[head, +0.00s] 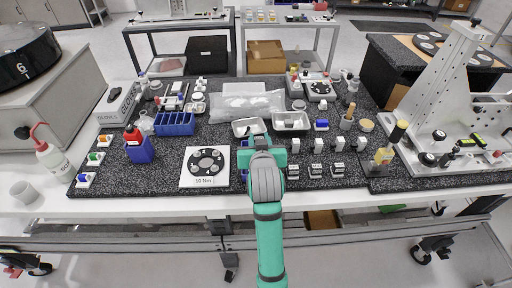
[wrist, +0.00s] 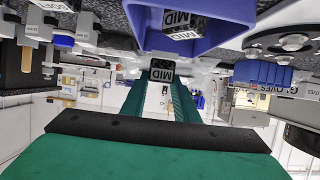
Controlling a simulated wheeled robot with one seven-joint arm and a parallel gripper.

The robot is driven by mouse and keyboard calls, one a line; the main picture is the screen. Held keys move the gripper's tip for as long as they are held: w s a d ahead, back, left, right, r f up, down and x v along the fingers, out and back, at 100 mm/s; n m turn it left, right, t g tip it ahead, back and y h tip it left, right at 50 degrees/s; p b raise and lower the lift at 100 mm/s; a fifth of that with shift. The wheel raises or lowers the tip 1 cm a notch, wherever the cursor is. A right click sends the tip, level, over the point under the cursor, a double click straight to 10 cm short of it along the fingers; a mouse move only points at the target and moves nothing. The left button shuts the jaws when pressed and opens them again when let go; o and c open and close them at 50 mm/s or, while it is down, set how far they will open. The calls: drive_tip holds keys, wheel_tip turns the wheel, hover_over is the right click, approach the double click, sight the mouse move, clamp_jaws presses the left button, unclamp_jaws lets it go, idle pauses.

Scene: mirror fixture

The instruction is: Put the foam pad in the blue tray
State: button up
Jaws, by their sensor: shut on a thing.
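My gripper (wrist: 162,82) is shut on a small dark block with a white MID label, which looks like the foam pad (wrist: 161,65). The pad sits between the teal fingertips, close by the rim of the blue tray (wrist: 228,36) in the wrist view. Another dark piece with a MID label (wrist: 184,24) shows within the tray. In the head view my gripper (head: 261,143) is over the front middle of the bench and hides the pad. Only a blue edge of the tray (head: 243,146) shows beside it. I cannot tell whether the pad touches the tray.
A white plate with a black dial (head: 206,165) lies left of my gripper. White metal trays (head: 291,121) lie behind it. Small labelled blocks (head: 314,170) stand to the right.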

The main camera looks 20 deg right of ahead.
drive_tip(key=shift+w+a+f, duration=0.2)
drive_tip(key=shift+w+f, duration=0.1)
drive_tip(key=shift+f, duration=0.2)
drive_tip(key=shift+w+a+f, duration=0.1)
drive_tip(key=shift+w+f, duration=0.05)
drive_tip(key=shift+f, duration=0.75)
drive_tip(key=shift+w+a+f, duration=0.1)
drive_tip(key=shift+f, duration=0.8)
drive_tip(key=shift+f, duration=0.2)
drive_tip(key=o, duration=1)
drive_tip(key=shift+r, duration=0.1)
drive_tip(key=shift+d+r, duration=0.1)
drive_tip(key=shift+r, duration=0.05)
drive_tip(key=v, duration=1.2)
